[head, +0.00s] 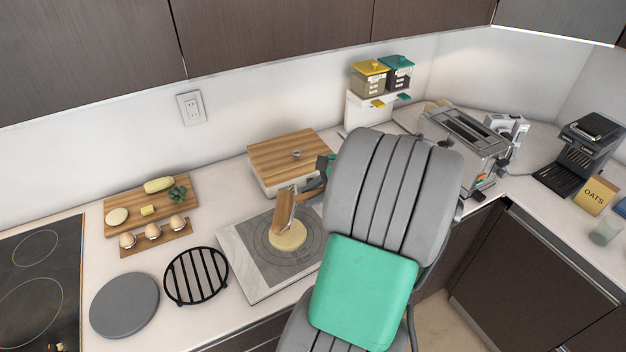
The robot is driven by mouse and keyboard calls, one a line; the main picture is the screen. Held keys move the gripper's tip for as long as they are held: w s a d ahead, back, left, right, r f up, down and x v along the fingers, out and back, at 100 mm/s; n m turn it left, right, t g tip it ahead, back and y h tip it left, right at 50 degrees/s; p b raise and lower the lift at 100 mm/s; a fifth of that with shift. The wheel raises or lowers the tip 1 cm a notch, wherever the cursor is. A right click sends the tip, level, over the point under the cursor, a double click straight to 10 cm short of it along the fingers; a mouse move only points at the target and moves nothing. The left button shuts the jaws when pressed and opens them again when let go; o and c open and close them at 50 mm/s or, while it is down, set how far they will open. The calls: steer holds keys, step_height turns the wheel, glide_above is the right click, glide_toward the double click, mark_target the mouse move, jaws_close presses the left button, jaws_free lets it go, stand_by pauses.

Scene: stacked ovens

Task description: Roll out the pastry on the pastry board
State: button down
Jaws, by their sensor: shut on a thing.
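The pastry (287,236) is a pale round disc lying on the grey mat of the pastry board (237,262). The board is white-edged and marked with rings. My gripper (310,191) is shut on a wooden rolling pin (285,210), which shows end-on as a brown shape at the pastry's upper edge. I cannot tell whether the pin touches the pastry. My grey and green arm covers the board's right side and most of the gripper.
A wooden-lidded box (293,160) stands behind the board. A black round trivet (196,276) and a grey disc (125,305) lie to the left. Behind them is a cutting board (111,205) with food. A toaster (462,137) stands right. A cooktop (40,270) is far left.

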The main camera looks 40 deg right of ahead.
steer(key=shift+s+d, duration=0.15)
steer(key=shift+s, duration=0.05)
step_height(320, 180, down, 6)
steer(key=b, duration=0.6)
steer(key=shift+r, duration=0.2)
steer(key=shift+f, duration=0.1)
steer(key=shift+w, duration=0.1)
steer(key=w+a+p, duration=0.1)
steer(key=w+a, duration=0.1)
steer(key=a, duration=0.1)
steer(key=shift+w+f+p, duration=0.1)
steer(key=shift+w+p, duration=0.2)
steer(key=shift+w, duration=0.05)
stand_by(0.5)
